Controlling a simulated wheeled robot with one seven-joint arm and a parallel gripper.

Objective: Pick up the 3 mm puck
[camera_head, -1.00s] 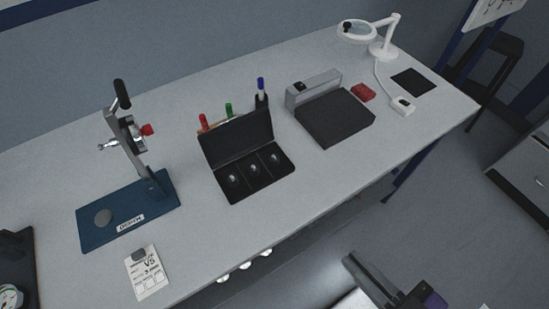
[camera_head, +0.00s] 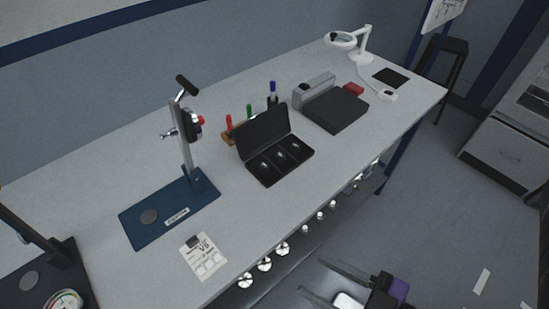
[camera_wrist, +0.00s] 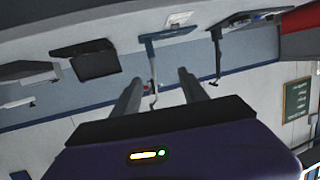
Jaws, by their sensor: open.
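An open black case (camera_head: 304,165) with three compartments stands on the bench, its lid tilted up at the back. A small shiny round piece lies in each compartment: left (camera_head: 263,166), middle (camera_head: 281,156) and right (camera_head: 296,147). I cannot tell which is the 3 mm puck; no size marks are readable. My gripper (camera_head: 311,277) is open and empty, in front of the bench and well apart from the case. In the wrist view my gripper's fingers (camera_wrist: 159,76) are spread with nothing between them, and the inverted scene shows a dark case-like shape (camera_wrist: 95,62).
A blue-based stand (camera_head: 200,187) and a paper card (camera_head: 206,262) are left of the case. A dial-gauge stand (camera_head: 62,262) is at far left. Pens (camera_head: 249,111) stand behind the case; a dark block (camera_head: 335,112) is right. Round knobs (camera_head: 264,265) line the bench front.

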